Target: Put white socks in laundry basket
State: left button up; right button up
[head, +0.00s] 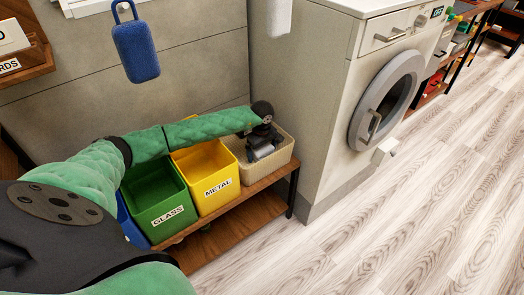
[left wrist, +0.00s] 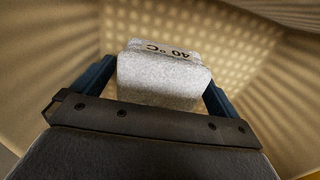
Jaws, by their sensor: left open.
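The laundry basket (head: 280,158) is a cream, perforated bin at the right end of a low wooden shelf in the head view. My left gripper (head: 263,146) reaches down into it. In the left wrist view, the basket's dotted walls (left wrist: 250,50) surround the gripper. A whitish, fuzzy block marked "40 °C" (left wrist: 160,82), which looks like the white socks, lies between the open fingers, with one finger at each side. I cannot tell whether it touches the basket's bottom. My right gripper is out of view.
A yellow METAL bin (head: 207,180) and a green GLASS bin (head: 160,205) stand left of the basket. A washing machine (head: 345,100) stands close on the right. The floor (head: 420,210) is clear.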

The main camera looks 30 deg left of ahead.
aim_at(262, 147)
pick_arm(q)
jog(key=shift+r, duration=0.1)
jog(key=shift+r, duration=0.15)
notch_tip(262, 147, up, 11)
jog(key=shift+f, duration=0.15)
jog(key=shift+r, duration=0.55)
